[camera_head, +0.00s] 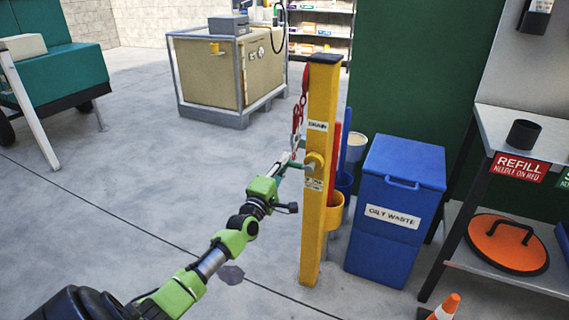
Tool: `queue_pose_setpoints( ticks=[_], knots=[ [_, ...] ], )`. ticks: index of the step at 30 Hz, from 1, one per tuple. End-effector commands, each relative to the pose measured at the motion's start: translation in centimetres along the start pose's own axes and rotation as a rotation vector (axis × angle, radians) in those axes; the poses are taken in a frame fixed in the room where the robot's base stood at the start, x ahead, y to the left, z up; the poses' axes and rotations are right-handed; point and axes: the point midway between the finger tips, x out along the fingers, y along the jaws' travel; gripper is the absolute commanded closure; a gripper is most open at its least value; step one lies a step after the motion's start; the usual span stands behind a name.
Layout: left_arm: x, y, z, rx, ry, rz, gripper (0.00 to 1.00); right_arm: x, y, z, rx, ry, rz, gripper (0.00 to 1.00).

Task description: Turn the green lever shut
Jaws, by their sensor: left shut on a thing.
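The green lever (297,164) sticks out to the left from a yellow valve hub on the yellow post (315,220). The post carries a "DRAIN" label above the hub and a smaller label below it. My left gripper (284,167) reaches in from the lower left and is shut on the lever at the left side of the post. The fingers hide part of the lever. A red chain or strap (300,105) hangs on the post's left side, just above the gripper. My right gripper is not in view.
A blue "OILY WASTE" bin (395,235) stands right of the post. A shelf with a red "REFILL" sign (520,167) and an orange cone (444,308) are at right.

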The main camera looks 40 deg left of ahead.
Motion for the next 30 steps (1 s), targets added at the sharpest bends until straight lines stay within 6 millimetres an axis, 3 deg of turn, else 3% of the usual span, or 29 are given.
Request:
queue_pose_setpoints(
  ticks=[1,2,3,4,17,30],
  knots=[
    [0.0,0.0,-0.1,-0.005,0.002,0.0,1.0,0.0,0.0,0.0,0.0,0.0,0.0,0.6],
    [0.0,0.0,-0.1,-0.005,0.002,0.0,0.83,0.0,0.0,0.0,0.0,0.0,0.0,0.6],
    [0.0,0.0,-0.1,-0.005,0.002,0.0,0.73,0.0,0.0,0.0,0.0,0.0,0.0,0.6],
    [0.0,0.0,-0.1,-0.004,0.002,0.0,0.71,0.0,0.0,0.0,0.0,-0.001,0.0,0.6],
    [-0.7,-0.1,0.0,-0.002,0.0,-0.002,0.71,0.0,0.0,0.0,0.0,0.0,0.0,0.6],
    [-8.5,-0.2,0.0,-0.001,0.0,-0.005,0.71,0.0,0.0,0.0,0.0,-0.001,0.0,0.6]
  ],
)
